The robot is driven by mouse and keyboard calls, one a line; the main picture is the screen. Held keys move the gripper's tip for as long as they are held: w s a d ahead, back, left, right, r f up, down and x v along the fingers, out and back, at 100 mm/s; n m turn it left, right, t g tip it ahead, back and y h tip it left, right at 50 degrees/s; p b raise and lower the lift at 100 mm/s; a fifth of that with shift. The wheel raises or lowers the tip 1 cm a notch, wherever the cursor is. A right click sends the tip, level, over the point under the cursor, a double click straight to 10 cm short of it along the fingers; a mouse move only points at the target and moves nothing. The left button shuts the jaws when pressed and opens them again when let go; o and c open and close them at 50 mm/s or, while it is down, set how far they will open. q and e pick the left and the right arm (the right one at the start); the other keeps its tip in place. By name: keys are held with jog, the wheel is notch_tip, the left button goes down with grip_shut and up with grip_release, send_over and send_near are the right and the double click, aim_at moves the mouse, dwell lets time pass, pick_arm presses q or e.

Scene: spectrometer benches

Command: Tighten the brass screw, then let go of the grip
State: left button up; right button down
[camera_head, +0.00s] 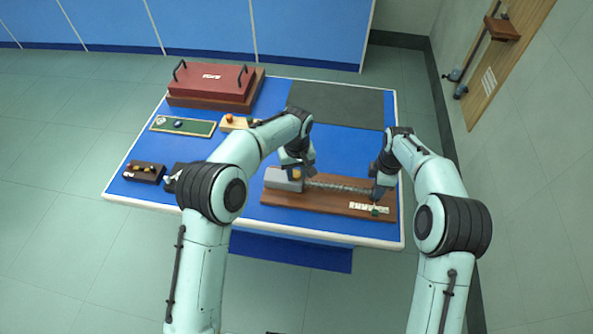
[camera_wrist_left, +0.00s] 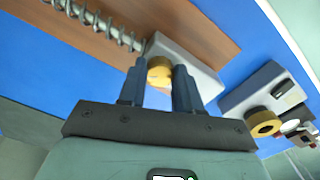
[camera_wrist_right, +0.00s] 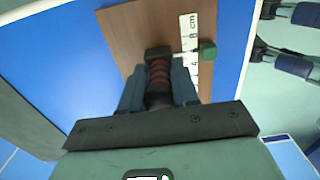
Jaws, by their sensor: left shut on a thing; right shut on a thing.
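The brass screw (camera_wrist_left: 159,70) sits on top of a grey block (camera_head: 283,180) at the left end of a brown wooden board. My left gripper (camera_wrist_left: 159,82) is shut on the screw, a finger on each side of it. The grip (camera_wrist_right: 158,78) is dark with reddish ribs, at the right end of a coiled spring (camera_head: 340,186). My right gripper (camera_wrist_right: 158,92) is shut around it. In the head view my right gripper (camera_head: 380,190) hides most of the grip. The spring runs from the block to the grip.
A white scale (camera_wrist_right: 190,45) marked in cm lies along the board (camera_head: 325,204), with a green piece (camera_wrist_right: 207,50) by it. A red case (camera_head: 212,82), a green tray (camera_head: 183,126) and small dark blocks (camera_head: 144,172) stand left. A dark mat (camera_head: 335,104) lies clear behind.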

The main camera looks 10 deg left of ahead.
aim_at(296, 174)
pick_arm(q)
jog(key=m, duration=0.6)
jog(key=shift+a+r, duration=0.1)
pick_arm(e)
jog(key=shift+w+d+r, duration=0.1)
jog(key=shift+w+r, duration=0.05)
pick_arm(q)
jog(key=m, duration=0.6)
jog(key=shift+m, duration=0.4)
jog(key=shift+a, duration=0.1)
jog(key=o, duration=1)
jog(key=shift+o, duration=0.2)
jog(key=shift+r, duration=0.1)
notch_tip(296, 174, up, 12)
pick_arm(e)
jog(key=c, duration=0.7)
grip_release()
